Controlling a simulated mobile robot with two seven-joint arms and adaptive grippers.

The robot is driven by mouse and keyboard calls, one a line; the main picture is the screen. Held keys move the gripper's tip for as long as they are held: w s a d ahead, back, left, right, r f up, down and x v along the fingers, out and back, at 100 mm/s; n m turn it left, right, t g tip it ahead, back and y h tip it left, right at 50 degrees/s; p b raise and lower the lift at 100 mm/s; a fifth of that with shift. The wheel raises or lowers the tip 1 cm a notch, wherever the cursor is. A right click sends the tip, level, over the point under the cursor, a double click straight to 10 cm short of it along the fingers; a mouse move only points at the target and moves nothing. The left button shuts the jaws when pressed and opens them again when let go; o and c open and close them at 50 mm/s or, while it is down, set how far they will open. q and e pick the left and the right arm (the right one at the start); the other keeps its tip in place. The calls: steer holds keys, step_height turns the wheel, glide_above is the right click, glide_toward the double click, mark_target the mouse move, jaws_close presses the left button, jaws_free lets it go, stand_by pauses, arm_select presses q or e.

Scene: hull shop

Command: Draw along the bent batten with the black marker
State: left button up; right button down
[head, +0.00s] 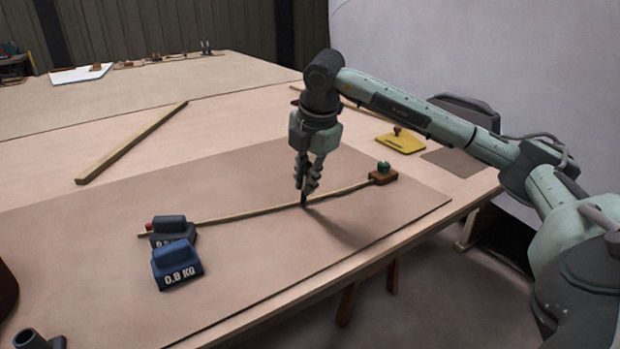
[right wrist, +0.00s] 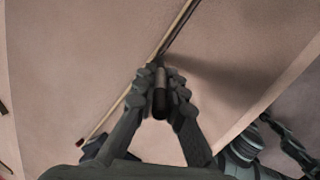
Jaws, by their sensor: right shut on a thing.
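The thin, pale batten (head: 255,213) lies in a gentle bend across the brown sheet (head: 110,240). My right gripper (head: 305,186) is shut on the black marker (head: 304,198), held nearly upright with its tip down at the batten's near edge. The right wrist view shows the marker (right wrist: 160,98) between the fingers, beside the batten (right wrist: 170,38). A dark line runs along the batten from the marker towards the wooden block (head: 383,177) with a green knob at the right end. A dark weight (head: 172,228) sits at the batten's left end. My left gripper is out of view.
A blue 0.8 KG weight (head: 177,265) stands just in front of the dark one. A loose wooden bar (head: 130,143) lies behind the sheet. A yellow piece (head: 401,141) with a knob lies at the back right. The sheet's front right is clear up to the table edge.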

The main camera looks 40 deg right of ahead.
steer(key=shift+a, duration=0.2)
steer(key=shift+w+a, duration=0.2)
steer(key=shift+a, duration=0.35)
steer(key=shift+a, duration=0.1)
steer(key=shift+w+a+p, duration=0.1)
steer(key=shift+a+p, duration=0.2)
steer(key=shift+p, duration=0.05)
steer(key=shift+w+a, duration=0.1)
steer(key=shift+a, duration=0.1)
steer(key=shift+w+a, duration=0.2)
steer(key=shift+a, duration=0.35)
steer(key=shift+a, duration=0.1)
steer(key=shift+w+a+f, duration=0.1)
steer(key=shift+w+a, duration=0.05)
steer(key=shift+a, duration=0.45)
